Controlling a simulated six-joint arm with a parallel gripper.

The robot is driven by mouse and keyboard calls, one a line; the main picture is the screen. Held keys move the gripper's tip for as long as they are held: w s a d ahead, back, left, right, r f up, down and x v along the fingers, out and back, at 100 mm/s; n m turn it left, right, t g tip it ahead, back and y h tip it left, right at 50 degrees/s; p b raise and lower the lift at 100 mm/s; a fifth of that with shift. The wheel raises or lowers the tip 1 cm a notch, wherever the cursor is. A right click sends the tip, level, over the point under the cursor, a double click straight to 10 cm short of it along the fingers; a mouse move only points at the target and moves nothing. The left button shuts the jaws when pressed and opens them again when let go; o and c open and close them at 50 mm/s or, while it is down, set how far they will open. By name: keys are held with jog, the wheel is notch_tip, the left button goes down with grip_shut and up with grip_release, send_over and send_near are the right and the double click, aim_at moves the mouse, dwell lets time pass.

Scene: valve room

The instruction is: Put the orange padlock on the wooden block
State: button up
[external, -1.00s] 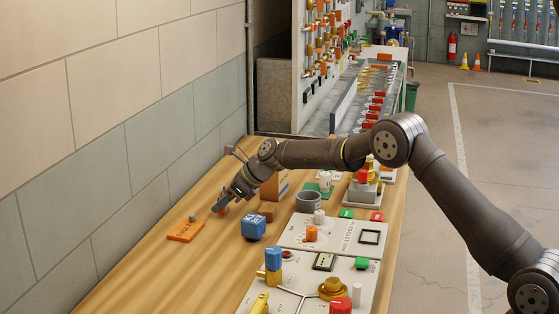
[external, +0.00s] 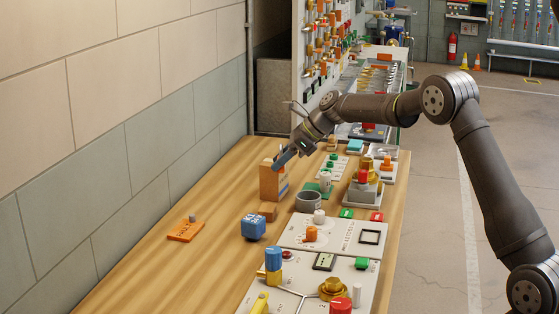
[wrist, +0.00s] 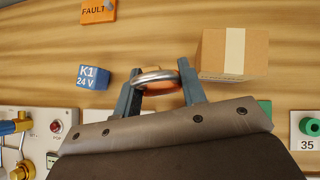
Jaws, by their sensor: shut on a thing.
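My gripper (external: 279,162) is raised above the table, close to the cardboard box in the external view. In the wrist view, my gripper (wrist: 158,70) is shut on the orange padlock (wrist: 161,88). Its silver ring-shaped shackle faces the camera, and its orange body is partly hidden behind it. I cannot make the padlock out clearly in the external view. A small brown block (external: 267,210), which looks like the wooden block, lies on the table between the cardboard box and the blue cube. I cannot make it out in the wrist view.
The cardboard box (external: 270,184) stands behind the brown block. The blue K1 cube (external: 253,227) is in front of it, and a grey ring-shaped pot (external: 309,201) stands to its right. An orange FAULT tag (external: 185,231) lies left. Control panels (external: 340,236) fill the right side.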

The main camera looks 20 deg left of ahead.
jog(key=d+r+n+g, duration=0.2)
jog(key=d, duration=0.5)
send_over(267, 207)
notch_tip(267, 207, down, 7)
jog(key=shift+s+r, duration=0.1)
jog(key=shift+r, duration=0.1)
jog(key=shift+f, duration=2)
jog(key=shift+f, duration=0.1)
jog(key=o, duration=1)
jog(key=shift+o, duration=0.2)
jog(key=v, duration=1.2)
jog(key=shift+r, duration=0.25)
